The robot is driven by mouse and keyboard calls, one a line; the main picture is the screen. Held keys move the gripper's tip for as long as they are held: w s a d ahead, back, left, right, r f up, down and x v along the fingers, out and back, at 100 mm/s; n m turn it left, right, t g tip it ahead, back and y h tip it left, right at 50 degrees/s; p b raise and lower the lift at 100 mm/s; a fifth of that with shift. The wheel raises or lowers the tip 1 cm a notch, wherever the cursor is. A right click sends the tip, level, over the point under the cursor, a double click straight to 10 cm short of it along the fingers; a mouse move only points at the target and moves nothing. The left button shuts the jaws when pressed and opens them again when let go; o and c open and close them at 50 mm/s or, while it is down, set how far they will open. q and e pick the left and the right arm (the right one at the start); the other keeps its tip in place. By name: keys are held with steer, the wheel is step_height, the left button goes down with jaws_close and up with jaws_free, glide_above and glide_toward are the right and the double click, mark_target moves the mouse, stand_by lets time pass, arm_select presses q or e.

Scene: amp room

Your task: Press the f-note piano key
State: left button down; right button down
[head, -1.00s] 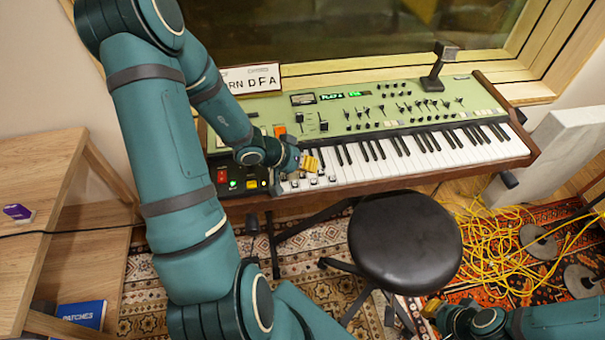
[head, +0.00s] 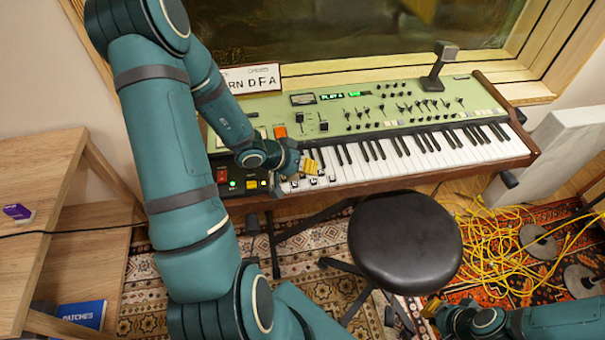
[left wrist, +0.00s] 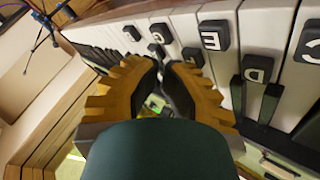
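The green keyboard (head: 395,106) stands under the window, with its row of white and black keys (head: 430,152) facing me. Black letter caps sit on several keys at its left end. In the left wrist view I read an E cap (left wrist: 214,36) and a D cap (left wrist: 258,68); a smaller cap (left wrist: 193,57) beside the E is not readable. My left gripper (head: 310,163) has yellow fingers and is over the left end of the keys. Its fingertips (left wrist: 160,68) look closed together, with nothing held; contact with a key is unclear. My right gripper (head: 432,308) is low at the bottom right, partly visible.
A black round stool (head: 405,238) stands in front of the keyboard. Yellow cables (head: 500,245) lie on the rug to the right. A wooden shelf (head: 40,180) is at the left. A lamp-like black stand (head: 437,65) rises behind the keys.

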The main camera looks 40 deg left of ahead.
mark_target(307, 178)
arm_select(q)
steer(key=shift+f, duration=0.7)
stand_by(0.8)
steer(key=shift+r, duration=0.15)
steer(key=shift+r+p, duration=0.35)
steer(key=shift+r, duration=0.7)
step_height(307, 178, up, 5)
steer(key=shift+p, duration=1.05)
